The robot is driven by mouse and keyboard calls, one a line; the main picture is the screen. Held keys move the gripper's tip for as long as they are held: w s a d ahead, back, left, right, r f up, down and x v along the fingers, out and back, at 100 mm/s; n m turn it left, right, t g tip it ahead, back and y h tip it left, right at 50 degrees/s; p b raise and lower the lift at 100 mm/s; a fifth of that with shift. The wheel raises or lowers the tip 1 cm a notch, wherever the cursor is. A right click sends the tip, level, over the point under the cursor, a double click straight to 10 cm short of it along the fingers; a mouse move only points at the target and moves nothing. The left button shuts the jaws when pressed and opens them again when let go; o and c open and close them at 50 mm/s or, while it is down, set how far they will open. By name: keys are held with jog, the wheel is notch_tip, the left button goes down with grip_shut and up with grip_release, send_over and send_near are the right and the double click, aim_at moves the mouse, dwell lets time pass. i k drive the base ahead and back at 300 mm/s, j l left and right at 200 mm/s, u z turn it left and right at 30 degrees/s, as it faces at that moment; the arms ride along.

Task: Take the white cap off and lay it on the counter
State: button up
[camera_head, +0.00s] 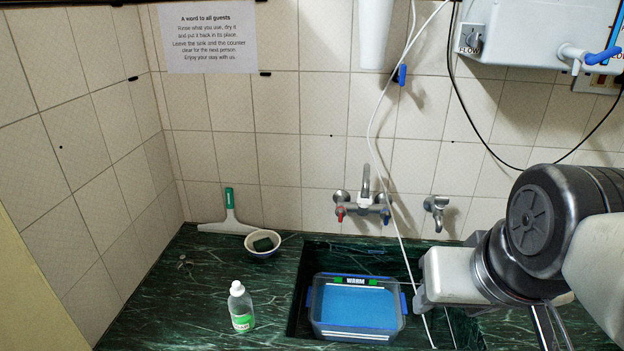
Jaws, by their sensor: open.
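A small bottle (242,310) stands upright on the dark green counter (170,310), left of the sink. It is pale with a green label and has a white cap (237,288) on its top. My gripper (421,299) is at the right, over the right part of the sink area, well apart from the bottle. It is open, and I see nothing held in it. Its fingers are small in view and partly hidden by the hand.
A clear tub (357,333) with blue rims and blue contents, marked WARM, sits in the sink (300,315). Wall taps (363,200) and a white hose (385,190) are near my arm. The left counter is mostly clear.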

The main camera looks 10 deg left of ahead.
aim_at(237, 290)
jog(key=k+u, duration=0.2)
jog(key=u, duration=0.15)
jog(key=k+j+u, duration=0.1)
jog(key=u, duration=0.2)
jog(key=k+j+u, duration=0.15)
jog(key=k+u, duration=0.2)
jog(key=i+j+z, duration=0.4)
jog(key=j, duration=0.2)
jog(key=i+j+z, duration=0.4)
jog(key=j, duration=0.3)
jog(key=i+j+z, duration=0.2)
jog(key=j, duration=0.2)
jog(key=k+l, duration=0.05)
